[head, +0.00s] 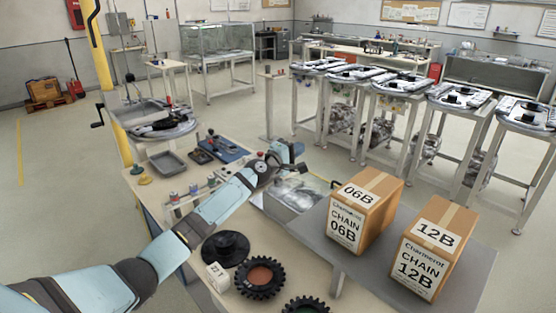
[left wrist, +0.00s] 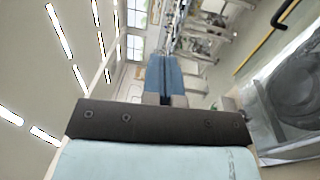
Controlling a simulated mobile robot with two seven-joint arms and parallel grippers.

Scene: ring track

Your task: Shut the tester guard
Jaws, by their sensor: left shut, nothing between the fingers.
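A yellow and black bar (left wrist: 268,42) shows in the left wrist view, beside a clear-sided housing (left wrist: 268,125) with a dark round part (left wrist: 300,85). My right gripper is not in view.
Two chain cartons, 06B (head: 345,225) and 12B (head: 415,265), stand right of the tester on a grey surface. Sprockets (head: 260,278), a black hub (head: 226,248) and small parts lie under or near my left arm. A yellow post (head: 100,60) rises at left.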

